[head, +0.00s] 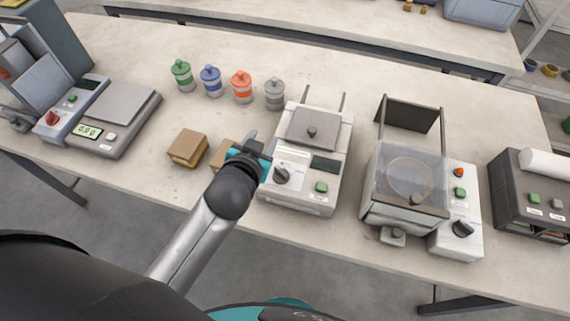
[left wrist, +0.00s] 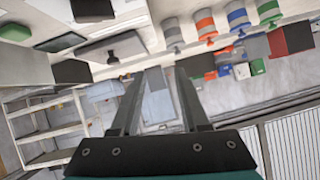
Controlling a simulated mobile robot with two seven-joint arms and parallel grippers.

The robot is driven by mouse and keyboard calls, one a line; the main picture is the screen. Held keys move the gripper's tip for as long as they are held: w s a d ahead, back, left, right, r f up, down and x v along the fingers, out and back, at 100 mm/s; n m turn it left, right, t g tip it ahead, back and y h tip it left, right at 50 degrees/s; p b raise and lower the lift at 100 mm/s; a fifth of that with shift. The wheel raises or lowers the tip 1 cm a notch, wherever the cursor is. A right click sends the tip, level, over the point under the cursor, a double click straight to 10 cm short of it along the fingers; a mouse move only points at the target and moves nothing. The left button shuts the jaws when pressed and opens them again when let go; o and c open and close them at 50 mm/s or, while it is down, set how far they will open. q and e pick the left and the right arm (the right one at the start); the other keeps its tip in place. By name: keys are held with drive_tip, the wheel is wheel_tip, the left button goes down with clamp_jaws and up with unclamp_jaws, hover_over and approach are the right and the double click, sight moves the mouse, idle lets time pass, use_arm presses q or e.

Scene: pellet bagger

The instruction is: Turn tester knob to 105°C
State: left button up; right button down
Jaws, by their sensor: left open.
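The tester (head: 310,195) is a pale box with a grey lid on top, a small dark display (head: 326,163) and a green button (head: 321,187). Its black knob (head: 282,175) sits on a white dial plate at the left of the sloped front panel. My left gripper (head: 256,146) is just left of the tester, above and beside the knob, apart from it. In the left wrist view its fingers (left wrist: 158,80) are spread with nothing between them. There the tester's display (left wrist: 60,42) and a dark block, probably the knob (left wrist: 71,72), show left of the fingers. The dial's markings are too small to read.
Brown blocks (head: 187,147) lie left of the tester, one partly behind my gripper. Several lidded jars (head: 242,87) stand behind. A machine with a clear cover (head: 408,180) stands close on the right. A scale (head: 117,117) is at the left.

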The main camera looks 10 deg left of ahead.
use_arm(q)
drive_tip(key=w+d+r+m+t+h, duration=0.3)
drive_tip(key=d+r+h, duration=0.15)
drive_tip(key=r, duration=0.45)
drive_tip(key=w+d+r+m+t+h, duration=0.35)
drive_tip(key=d+r, duration=0.25)
drive_tip(key=r, duration=0.4)
drive_tip(key=s+d+r+m+g+h+p, duration=0.1)
drive_tip(key=s+d+m+g+h, duration=0.45)
drive_tip(key=d+m+g, duration=0.2)
drive_tip(key=s+d+r+m+g+h+p, duration=0.15)
drive_tip(key=s+d+m+g+h, duration=0.25)
drive_tip(key=d+m+g+h, duration=0.4)
drive_tip(key=g+y, duration=0.3)
drive_tip(key=y, duration=1.8)
hover_over(283, 172)
wheel_tip(283, 172, down, 14)
wheel_tip(283, 172, down, 15)
drive_tip(key=shift+r, duration=0.1)
